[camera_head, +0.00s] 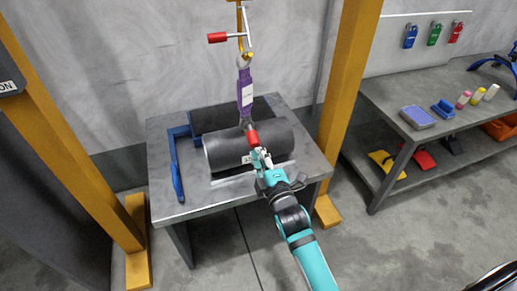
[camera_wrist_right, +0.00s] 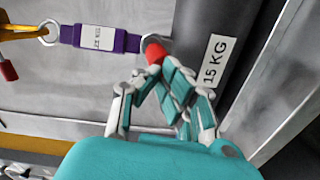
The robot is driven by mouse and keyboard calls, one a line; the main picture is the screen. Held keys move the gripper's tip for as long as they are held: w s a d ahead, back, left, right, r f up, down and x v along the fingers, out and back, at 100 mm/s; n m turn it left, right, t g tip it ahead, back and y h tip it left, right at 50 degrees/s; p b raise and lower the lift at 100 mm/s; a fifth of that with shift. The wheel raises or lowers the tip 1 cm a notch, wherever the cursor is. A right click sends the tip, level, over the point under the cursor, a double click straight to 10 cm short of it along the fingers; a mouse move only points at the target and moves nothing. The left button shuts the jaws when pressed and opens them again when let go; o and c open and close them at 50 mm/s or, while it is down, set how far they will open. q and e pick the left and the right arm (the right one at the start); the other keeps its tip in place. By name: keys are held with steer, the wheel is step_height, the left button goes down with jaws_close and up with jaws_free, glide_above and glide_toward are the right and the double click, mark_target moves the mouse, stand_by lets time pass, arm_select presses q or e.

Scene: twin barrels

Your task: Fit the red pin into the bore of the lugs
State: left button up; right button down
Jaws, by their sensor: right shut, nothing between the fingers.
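The red pin (camera_head: 252,138) shows as a short red piece at the lower end of the purple sling, over the front dark barrel (camera_head: 225,151). In the right wrist view the red pin (camera_wrist_right: 154,52) lies just beyond my fingertips, by a grey fitting at the sling end. My right gripper (camera_head: 262,158) is shut and empty, close to the red pin; whether it touches the pin I cannot tell. The right gripper's fingers (camera_wrist_right: 158,82) converge in the wrist view. The lugs and their bore cannot be made out clearly. My left gripper is out of view.
The purple sling (camera_head: 245,88) hangs from a yellow hoist with a red handle (camera_head: 217,37). A second barrel (camera_head: 210,118) lies behind, and a blue bar (camera_head: 176,165) at the left of the table (camera_head: 180,207). Yellow posts (camera_head: 347,85) flank the table; a shelf bench stands right.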

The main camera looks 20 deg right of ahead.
steer(key=shift+s, duration=0.1)
steer(key=shift+s+f, duration=0.1)
steer(key=shift+s, duration=0.4)
steer(key=s, duration=1.1)
steer(key=shift+d, duration=0.2)
